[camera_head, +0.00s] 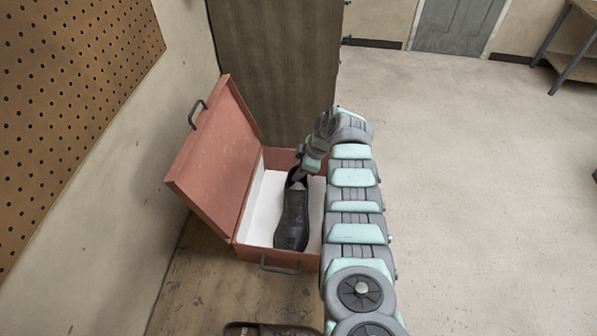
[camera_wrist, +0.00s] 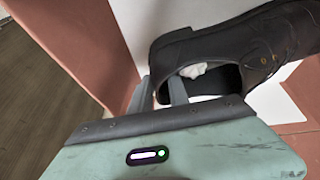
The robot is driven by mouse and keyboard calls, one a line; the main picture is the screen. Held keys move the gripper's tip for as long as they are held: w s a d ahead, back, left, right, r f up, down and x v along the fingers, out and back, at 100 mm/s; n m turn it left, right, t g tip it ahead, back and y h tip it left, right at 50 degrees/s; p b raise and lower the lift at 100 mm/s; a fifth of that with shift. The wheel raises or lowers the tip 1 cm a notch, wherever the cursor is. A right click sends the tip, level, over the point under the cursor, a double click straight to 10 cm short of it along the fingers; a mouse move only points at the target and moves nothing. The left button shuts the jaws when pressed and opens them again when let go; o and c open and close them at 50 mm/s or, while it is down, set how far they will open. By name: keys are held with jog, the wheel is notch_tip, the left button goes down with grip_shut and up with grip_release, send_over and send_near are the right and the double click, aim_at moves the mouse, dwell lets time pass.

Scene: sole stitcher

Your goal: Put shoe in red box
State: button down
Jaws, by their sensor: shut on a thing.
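The red box (camera_head: 275,257) stands open on a wooden surface, its lid (camera_head: 218,158) tilted back to the left; its red wall also shows in the wrist view (camera_wrist: 82,38). A black shoe (camera_head: 292,222) is inside the box outline, lengthwise, toe toward the near wall. In the wrist view the shoe (camera_wrist: 258,45) shows its opening with something white inside. My gripper (camera_head: 300,172) is at the shoe's far end, the heel. In the wrist view my gripper (camera_wrist: 163,92) is shut on the shoe's heel edge. I cannot tell whether the sole touches the box's white floor.
Another dark brown shoe (camera_head: 270,329) lies on the wooden surface (camera_head: 215,295) at the bottom edge, partly cut off. A pegboard (camera_head: 70,95) hangs on the left wall. A dark cabinet (camera_head: 275,75) stands behind the box.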

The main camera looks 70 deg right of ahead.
jog(key=c, duration=1.2)
grip_release()
jog(key=shift+o, duration=0.2)
notch_tip(320, 180, up, 6)
jog(key=shift+f+p, duration=0.1)
jog(key=shift+p, duration=1.05)
notch_tip(320, 180, up, 8)
jog(key=shift+p, duration=0.35)
